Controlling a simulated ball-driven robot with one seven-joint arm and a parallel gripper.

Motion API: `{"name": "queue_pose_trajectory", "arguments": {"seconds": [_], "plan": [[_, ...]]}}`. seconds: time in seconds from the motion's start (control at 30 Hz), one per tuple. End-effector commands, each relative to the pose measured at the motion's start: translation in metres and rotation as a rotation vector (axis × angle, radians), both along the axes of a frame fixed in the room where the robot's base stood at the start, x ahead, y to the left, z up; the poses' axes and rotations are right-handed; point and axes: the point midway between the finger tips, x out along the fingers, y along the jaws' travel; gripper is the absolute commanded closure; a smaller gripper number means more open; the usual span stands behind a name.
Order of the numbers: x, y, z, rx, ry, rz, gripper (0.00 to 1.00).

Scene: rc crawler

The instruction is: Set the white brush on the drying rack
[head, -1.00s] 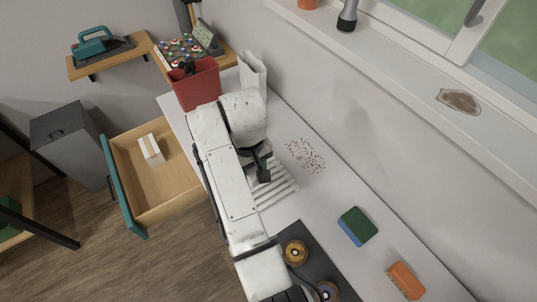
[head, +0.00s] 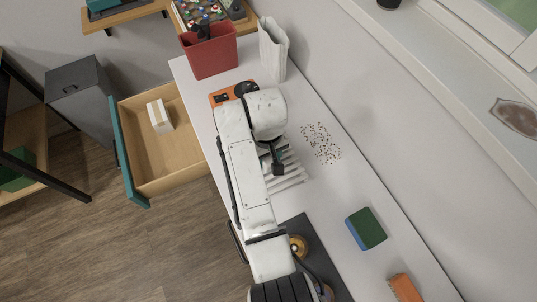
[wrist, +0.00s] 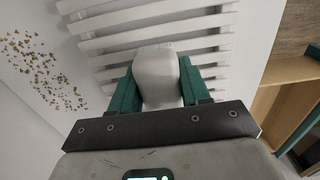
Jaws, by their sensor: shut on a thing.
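The white brush (wrist: 157,75) is between the two teal fingers of my gripper (wrist: 156,88) in the wrist view. My gripper is shut on it. Its rounded white body points toward the slats of the white drying rack (wrist: 110,44). I cannot tell whether the brush touches the slats. In the head view the rack (head: 287,172) lies on the white counter, partly covered by my arm.
Brown crumbs (head: 321,143) lie right of the rack. A green and blue sponge (head: 367,229) and an orange brush (head: 404,288) lie further along the counter (head: 330,200). A red bin (head: 211,52) and an orange device (head: 220,98) are beyond my arm. A drawer (head: 150,165) stands open at left.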

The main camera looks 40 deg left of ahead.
Motion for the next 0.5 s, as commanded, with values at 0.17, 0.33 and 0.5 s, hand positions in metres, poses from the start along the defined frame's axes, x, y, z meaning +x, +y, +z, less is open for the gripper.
{"name": "queue_pose_trajectory", "arguments": {"seconds": [0.17,0.33,0.5], "plan": [[0.0003,-0.0001,-0.0029,0.0,0.0,0.0,1.0],[0.0002,-0.0001,-0.0024,0.0,0.0,0.0,0.39],[0.0001,-0.0002,-0.0024,0.0,0.0,0.0,0.28]]}}
